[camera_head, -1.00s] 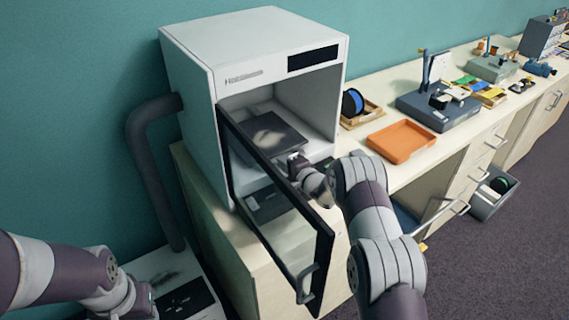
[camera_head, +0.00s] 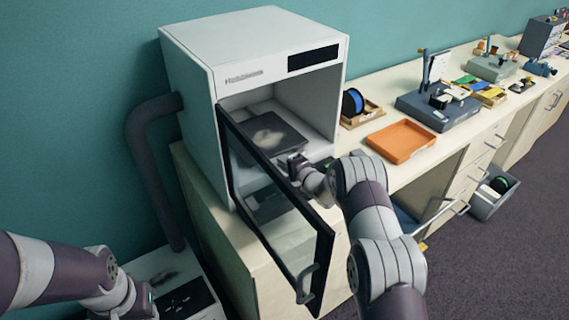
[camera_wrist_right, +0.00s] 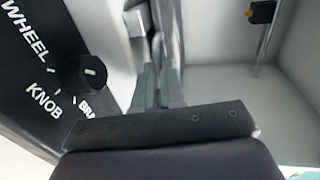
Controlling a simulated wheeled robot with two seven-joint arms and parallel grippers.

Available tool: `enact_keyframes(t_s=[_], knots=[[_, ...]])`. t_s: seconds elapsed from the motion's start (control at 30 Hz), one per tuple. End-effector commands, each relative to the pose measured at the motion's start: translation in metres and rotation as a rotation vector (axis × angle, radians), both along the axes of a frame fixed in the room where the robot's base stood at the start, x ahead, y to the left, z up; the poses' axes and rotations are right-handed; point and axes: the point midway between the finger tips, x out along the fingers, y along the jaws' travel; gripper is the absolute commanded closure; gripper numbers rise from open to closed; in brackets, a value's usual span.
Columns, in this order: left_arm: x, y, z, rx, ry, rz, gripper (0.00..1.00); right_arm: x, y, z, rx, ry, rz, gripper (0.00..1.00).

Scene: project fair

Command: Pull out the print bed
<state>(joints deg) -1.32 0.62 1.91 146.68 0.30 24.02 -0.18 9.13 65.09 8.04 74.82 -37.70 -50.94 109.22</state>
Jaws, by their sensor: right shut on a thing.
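The print bed (camera_head: 268,136) is a dark flat plate with a pale patch, inside the white printer (camera_head: 255,45). The printer's glass door (camera_head: 275,215) stands open toward me. My right gripper (camera_head: 293,163) reaches past the door to the bed's front edge.
The door frame and its handle (camera_head: 306,284) stand close to my right arm. An orange tray (camera_head: 401,141) and a blue spool (camera_head: 353,102) sit on the counter to the right. In the right wrist view, a black panel with a knob (camera_wrist_right: 84,73) is at the left.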

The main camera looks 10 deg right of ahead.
Motion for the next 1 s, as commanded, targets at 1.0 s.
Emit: enact_keyframes(t_s=[1.0], knots=[[0.0,0.0,0.027,0.0,0.0,0.0,0.63,-0.071,-0.027,0.003,0.001,0.006,-0.003,1.0]])
